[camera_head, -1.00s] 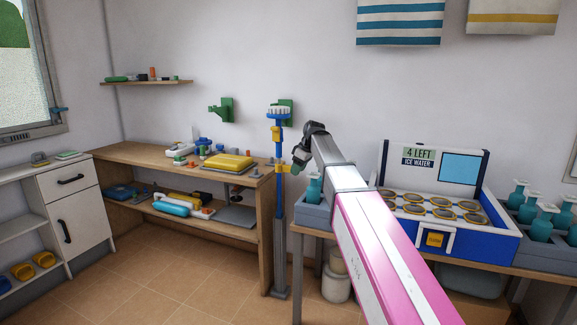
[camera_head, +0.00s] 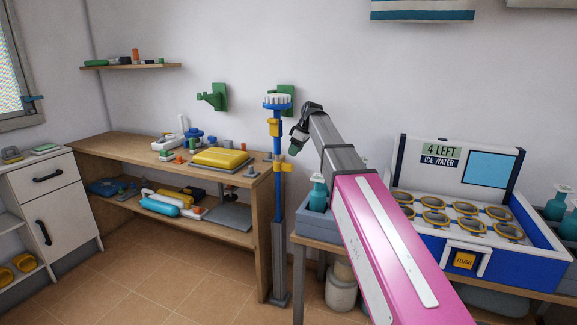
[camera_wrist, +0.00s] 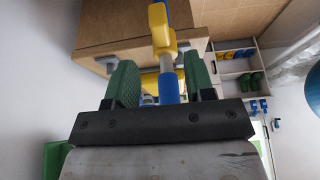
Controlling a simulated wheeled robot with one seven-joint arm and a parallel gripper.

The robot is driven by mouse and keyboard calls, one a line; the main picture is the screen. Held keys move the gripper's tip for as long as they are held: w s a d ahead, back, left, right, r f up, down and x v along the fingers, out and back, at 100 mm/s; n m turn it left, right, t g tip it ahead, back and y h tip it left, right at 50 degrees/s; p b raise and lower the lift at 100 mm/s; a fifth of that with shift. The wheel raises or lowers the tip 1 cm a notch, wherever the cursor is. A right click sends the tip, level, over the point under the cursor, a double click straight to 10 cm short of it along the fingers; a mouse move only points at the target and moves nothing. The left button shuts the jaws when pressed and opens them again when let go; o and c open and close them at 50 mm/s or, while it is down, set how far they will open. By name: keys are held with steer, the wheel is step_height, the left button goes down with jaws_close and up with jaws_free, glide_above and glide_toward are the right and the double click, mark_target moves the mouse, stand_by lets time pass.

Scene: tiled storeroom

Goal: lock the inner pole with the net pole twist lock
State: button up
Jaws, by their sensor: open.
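The net pole (camera_head: 278,200) stands upright at the right end of the wooden bench, blue above a grey lower tube, with a white-and-blue head on top. Yellow fittings (camera_head: 283,165) sit on its upper part; which one is the twist lock is unclear in the head view. My gripper (camera_head: 300,138) is just right of the upper pole. In the wrist view my gripper (camera_wrist: 162,82) is open, its green fingers apart. A yellow fitting (camera_wrist: 165,42) and blue pole section (camera_wrist: 169,88) appear in line with the gap; contact is not visible.
The wooden bench (camera_head: 120,148) with a yellow case (camera_head: 220,158) is left of the pole. A grey crate with blue bottles (camera_head: 317,193) and the blue ice-water box (camera_head: 520,248) stand on a table to the right. A green wall bracket (camera_head: 214,97) is behind.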

mark_target(289, 164)
steer(key=x, duration=0.8)
steer(key=shift+f, duration=0.35)
jaws_close()
